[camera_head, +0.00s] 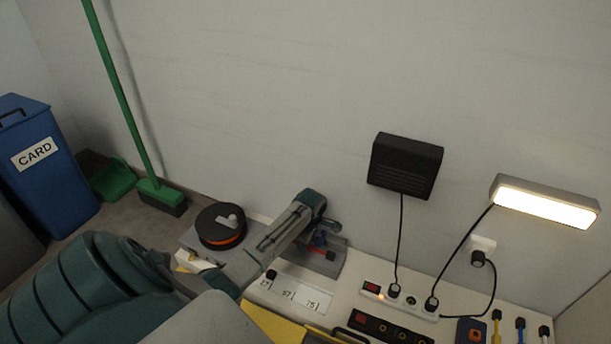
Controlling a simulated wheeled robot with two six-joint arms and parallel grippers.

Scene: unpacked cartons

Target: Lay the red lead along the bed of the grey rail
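My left arm comes in from the left and reaches across the table. Its gripper (326,238) is at the back of the table, above a dark grey plate (325,265). A small red piece (318,241) with blue beside it shows right at the fingers. I cannot tell whether it is the red lead or whether the fingers hold it. No grey rail can be made out for certain; my arm hides part of the table. My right gripper is not in view.
A black reel (218,227) with an orange-red band lies left of my gripper. A numbered white card (290,290) lies in front. A power strip (400,301) with plugged cables, a lit lamp (545,203) and a black wall box (405,166) are to the right.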

